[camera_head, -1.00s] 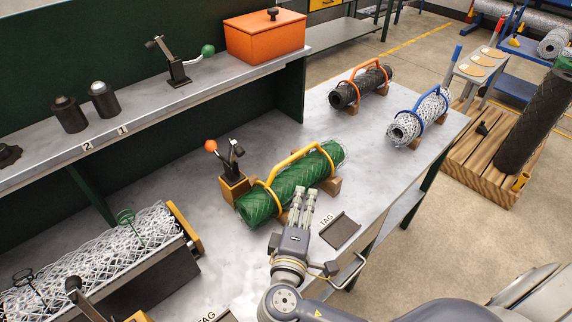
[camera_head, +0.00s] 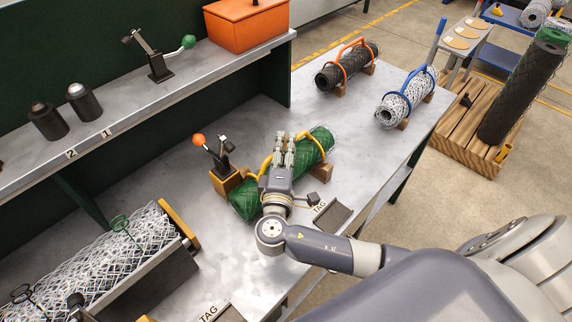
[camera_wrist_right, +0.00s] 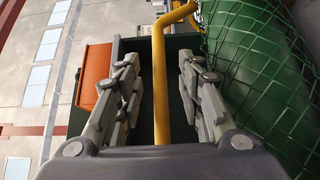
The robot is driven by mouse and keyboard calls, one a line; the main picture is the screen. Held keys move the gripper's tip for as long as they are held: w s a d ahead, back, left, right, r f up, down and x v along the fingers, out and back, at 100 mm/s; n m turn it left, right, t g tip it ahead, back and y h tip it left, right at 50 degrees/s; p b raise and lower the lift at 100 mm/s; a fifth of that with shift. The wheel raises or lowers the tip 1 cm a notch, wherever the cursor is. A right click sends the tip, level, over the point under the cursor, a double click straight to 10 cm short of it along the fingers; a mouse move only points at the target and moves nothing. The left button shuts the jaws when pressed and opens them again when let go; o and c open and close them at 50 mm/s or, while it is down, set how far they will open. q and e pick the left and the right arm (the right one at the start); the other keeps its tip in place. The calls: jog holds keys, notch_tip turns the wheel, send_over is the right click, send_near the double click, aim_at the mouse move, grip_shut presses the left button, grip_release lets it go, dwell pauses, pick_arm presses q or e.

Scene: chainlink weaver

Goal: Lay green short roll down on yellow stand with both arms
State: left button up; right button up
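The green short roll (camera_head: 318,143), wrapped in mesh, lies at a slant on the grey table in the head view. A yellow bar handle (camera_head: 266,163) arches over it, and a wooden block (camera_head: 322,172) shows at its right side. My right gripper (camera_head: 285,140) is over the middle of the roll and hides part of it. In the right wrist view the yellow bar (camera_wrist_right: 159,85) runs between the two open fingers, with gaps on both sides; the green roll (camera_wrist_right: 255,70) is at the right. I cannot tell which thing is the yellow stand. My left gripper is out of view.
A clamp with an orange ball (camera_head: 198,140) and yellow base stands close left of the roll. A rack with a yellow end plate (camera_head: 178,226) holds white mesh at lower left. Black (camera_head: 345,68) and white (camera_head: 405,98) rolls lie at the back right. A shelf (camera_head: 190,92) overhangs behind.

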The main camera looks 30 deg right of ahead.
jog(key=shift+w+d, duration=0.35)
jog(key=shift+w, duration=0.2)
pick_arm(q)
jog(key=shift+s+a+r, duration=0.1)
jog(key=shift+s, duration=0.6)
pick_arm(e)
jog(key=shift+s, duration=0.1)
grip_shut()
